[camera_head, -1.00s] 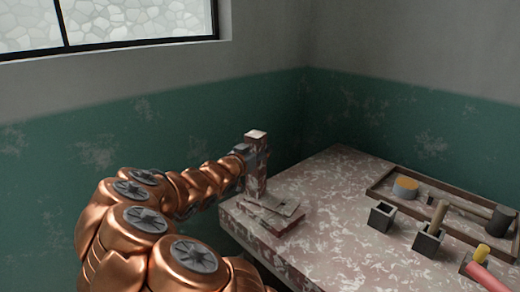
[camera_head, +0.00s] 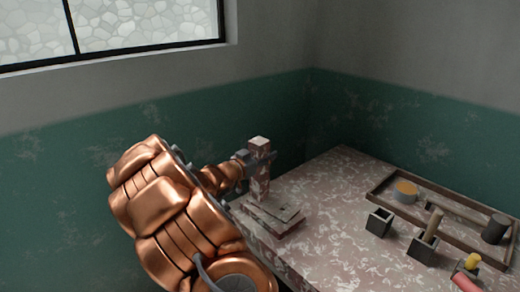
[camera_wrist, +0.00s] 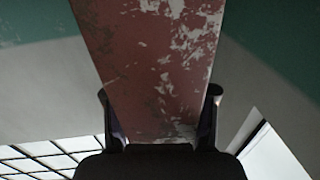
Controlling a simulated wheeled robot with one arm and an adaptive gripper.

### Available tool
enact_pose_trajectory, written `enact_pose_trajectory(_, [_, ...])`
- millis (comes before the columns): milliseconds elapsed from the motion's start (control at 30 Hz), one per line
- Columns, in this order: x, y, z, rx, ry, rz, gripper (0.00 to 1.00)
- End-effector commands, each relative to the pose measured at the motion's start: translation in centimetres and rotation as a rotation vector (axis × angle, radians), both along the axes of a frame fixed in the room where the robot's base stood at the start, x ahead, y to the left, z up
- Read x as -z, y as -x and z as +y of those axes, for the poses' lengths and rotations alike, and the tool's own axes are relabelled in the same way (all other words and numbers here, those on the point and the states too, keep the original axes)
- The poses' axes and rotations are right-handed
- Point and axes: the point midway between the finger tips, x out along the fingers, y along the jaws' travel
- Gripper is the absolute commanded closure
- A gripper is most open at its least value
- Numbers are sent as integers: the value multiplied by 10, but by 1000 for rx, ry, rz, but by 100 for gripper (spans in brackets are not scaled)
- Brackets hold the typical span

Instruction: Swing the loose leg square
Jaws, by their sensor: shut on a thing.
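The leg (camera_head: 261,182) is a squared post, reddish with pale patches. It stands roughly upright on a low, flat stacked base (camera_head: 272,220) at the left end of the mottled table. My gripper (camera_head: 257,160) is shut on the upper part of the leg, just below its pale top. In the wrist view the leg (camera_wrist: 152,65) runs up the picture between my two dark fingers (camera_wrist: 160,110). The leg's foot, where it meets the base, is partly hard to make out. I cannot tell whether it is exactly square.
The table (camera_head: 345,235) is clear in its middle. At right are a shallow tray (camera_head: 375,189) with an orange-topped round pot (camera_head: 404,191) and a dark cylinder (camera_head: 496,228), and small open dark boxes (camera_head: 379,222). Walls stand behind; a window (camera_head: 150,22) is upper left.

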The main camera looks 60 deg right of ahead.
Motion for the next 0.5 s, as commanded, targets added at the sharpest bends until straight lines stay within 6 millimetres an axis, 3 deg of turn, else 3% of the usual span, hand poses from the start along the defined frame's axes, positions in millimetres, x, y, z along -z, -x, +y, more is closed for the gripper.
enact_pose_trajectory(33, [-11, -6, -1, -4, 12, -1, 100])
enact_pose_trajectory(500, [-10, 2, -3, 119, 12, 0, 100])
